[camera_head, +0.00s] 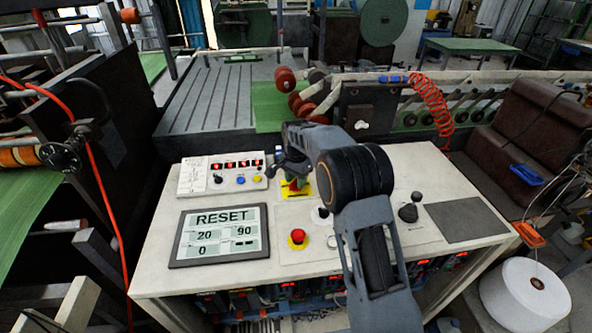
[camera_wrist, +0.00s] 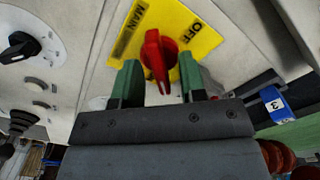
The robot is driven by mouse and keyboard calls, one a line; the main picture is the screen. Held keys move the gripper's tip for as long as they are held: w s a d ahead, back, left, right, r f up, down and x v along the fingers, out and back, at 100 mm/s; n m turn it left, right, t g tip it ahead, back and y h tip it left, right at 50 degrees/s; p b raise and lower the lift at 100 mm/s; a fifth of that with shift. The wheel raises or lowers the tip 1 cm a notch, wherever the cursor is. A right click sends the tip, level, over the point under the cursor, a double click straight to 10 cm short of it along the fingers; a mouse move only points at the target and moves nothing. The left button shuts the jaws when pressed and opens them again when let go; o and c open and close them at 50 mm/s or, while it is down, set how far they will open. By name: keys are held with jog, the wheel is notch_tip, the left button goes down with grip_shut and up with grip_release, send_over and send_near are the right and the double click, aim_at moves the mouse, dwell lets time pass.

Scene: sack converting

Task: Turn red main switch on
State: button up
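The red main switch (camera_wrist: 153,54) is a rotary knob on a yellow plate (camera_wrist: 192,37) with the words MAIN and OFF. In the wrist view its handle runs nearly up and down, its lower end towards my gripper (camera_wrist: 159,84). The two green fingers stand apart, one on each side of the handle's lower end, with gaps visible. In the head view my gripper (camera_head: 292,178) is over the yellow plate (camera_head: 297,194) on the console and hides most of the switch.
The console (camera_head: 170,272) carries a RESET display (camera_head: 221,234), a red stop button (camera_head: 297,237), a button box (camera_head: 221,174) and a black joystick (camera_head: 409,211). In the wrist view a black knob (camera_wrist: 20,46) sits left.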

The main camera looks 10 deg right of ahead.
notch_tip(320, 180, up, 14)
jog(key=shift+f, duration=0.2)
dwell(0.5)
notch_tip(320, 180, down, 5)
jog(key=s+n, duration=0.2)
jog(key=n, duration=0.3)
jog(key=s+d+r+n+t, duration=0.1)
jog(key=s+d+n+t, duration=0.1)
jog(key=s, duration=1.2)
jog(key=s+d+r+n+t, duration=0.1)
jog(key=s+d, duration=0.3)
jog(key=s, duration=0.9)
jog(key=shift+s+d+n+t, duration=0.4)
jog(key=shift+n+t, duration=0.2)
jog(key=shift+n, duration=0.1)
